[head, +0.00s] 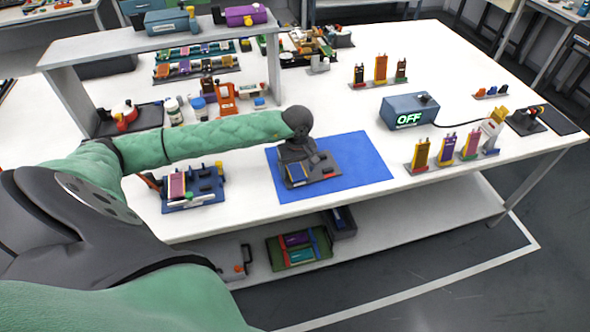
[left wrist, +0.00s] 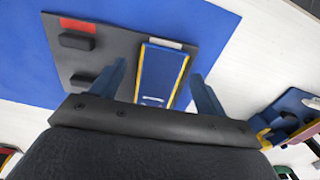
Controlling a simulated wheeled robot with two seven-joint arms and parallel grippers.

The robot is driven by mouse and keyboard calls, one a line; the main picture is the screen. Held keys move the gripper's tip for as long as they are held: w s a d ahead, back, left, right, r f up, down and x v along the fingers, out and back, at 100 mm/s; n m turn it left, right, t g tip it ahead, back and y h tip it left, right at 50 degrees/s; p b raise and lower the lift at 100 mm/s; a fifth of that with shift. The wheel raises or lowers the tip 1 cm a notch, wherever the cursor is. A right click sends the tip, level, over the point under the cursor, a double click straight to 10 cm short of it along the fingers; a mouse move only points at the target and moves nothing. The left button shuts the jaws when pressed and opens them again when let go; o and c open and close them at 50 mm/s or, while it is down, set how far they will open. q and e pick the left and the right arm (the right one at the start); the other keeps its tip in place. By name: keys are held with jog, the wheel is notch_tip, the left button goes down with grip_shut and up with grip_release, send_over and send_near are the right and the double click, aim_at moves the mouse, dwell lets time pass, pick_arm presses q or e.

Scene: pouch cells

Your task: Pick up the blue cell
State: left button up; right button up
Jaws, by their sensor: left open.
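The blue cell (left wrist: 160,74) has yellow edges and lies in a dark grey holder (left wrist: 112,50) on a blue mat (left wrist: 25,50). In the head view the blue cell (head: 297,172) is at the left of the holder (head: 322,167), partly under my arm's end. My left gripper (left wrist: 160,85) is open, with one finger on each side of the cell. I cannot tell whether the fingers touch it. In the head view the left gripper (head: 297,155) is over the holder, its fingers largely hidden. My right gripper does not show.
A blue holder with a pink cell (head: 177,187) stands left of the mat (head: 362,170). A raised shelf (head: 150,42) is at the back left. The mat's right part is clear.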

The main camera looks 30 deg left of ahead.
pick_arm(q)
jog(key=shift+f+b, duration=0.15)
jog(key=shift+b, duration=0.25)
dwell(0.5)
jog(key=c, duration=1)
